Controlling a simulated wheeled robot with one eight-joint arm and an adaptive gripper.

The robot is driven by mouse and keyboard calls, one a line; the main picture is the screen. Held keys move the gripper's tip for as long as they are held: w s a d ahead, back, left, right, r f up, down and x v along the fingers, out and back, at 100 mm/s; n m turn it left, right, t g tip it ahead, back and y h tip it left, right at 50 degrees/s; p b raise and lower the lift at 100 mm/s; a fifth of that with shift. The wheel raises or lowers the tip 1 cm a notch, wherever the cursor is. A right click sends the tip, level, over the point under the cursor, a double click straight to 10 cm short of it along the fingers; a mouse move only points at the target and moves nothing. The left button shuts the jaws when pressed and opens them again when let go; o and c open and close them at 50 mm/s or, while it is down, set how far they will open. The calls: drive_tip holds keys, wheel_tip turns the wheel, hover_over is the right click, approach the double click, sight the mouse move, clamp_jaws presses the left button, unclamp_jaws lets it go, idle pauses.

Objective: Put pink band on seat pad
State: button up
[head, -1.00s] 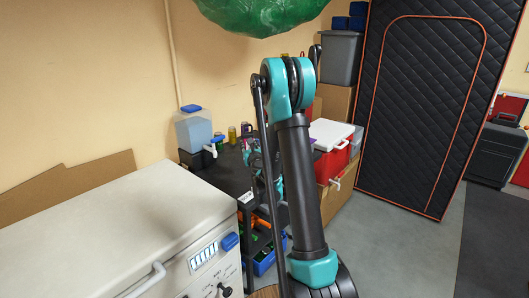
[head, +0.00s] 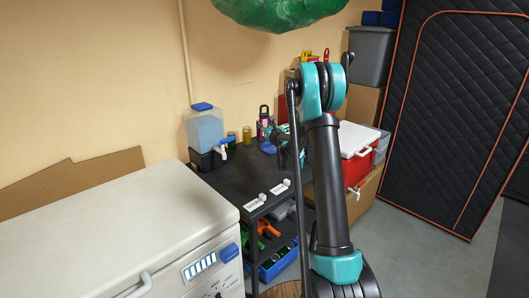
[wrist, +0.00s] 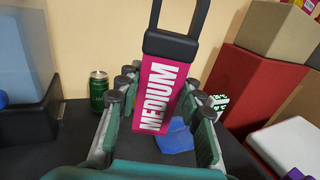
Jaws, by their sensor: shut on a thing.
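The pink band (wrist: 163,92) has a white MEDIUM label and a black handle loop at its top. In the wrist view it stands tilted between the fingers of my gripper (wrist: 160,85), which is shut on it. In the head view the pink band (head: 264,123) shows small above the back of the black cart, and my gripper (head: 275,135) is beside it, partly hidden by my arm. I cannot make out a seat pad in either view.
A black cart top (head: 240,185) holds a blue water container (head: 205,128), cans (wrist: 98,92) and a flat blue item (wrist: 175,138). A white chest freezer (head: 110,225) stands at left. A red cooler (head: 357,165) and boxes stand at right. A green bulky thing (head: 280,10) hangs overhead.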

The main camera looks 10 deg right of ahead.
wheel_tip(320, 180, down, 14)
drive_tip(key=shift+r, duration=0.2)
drive_tip(key=shift+f, duration=0.1)
idle(0.3)
drive_tip(key=o, duration=1.1)
drive_tip(key=shift+c, duration=0.2)
drive_tip(key=shift+s, duration=0.15)
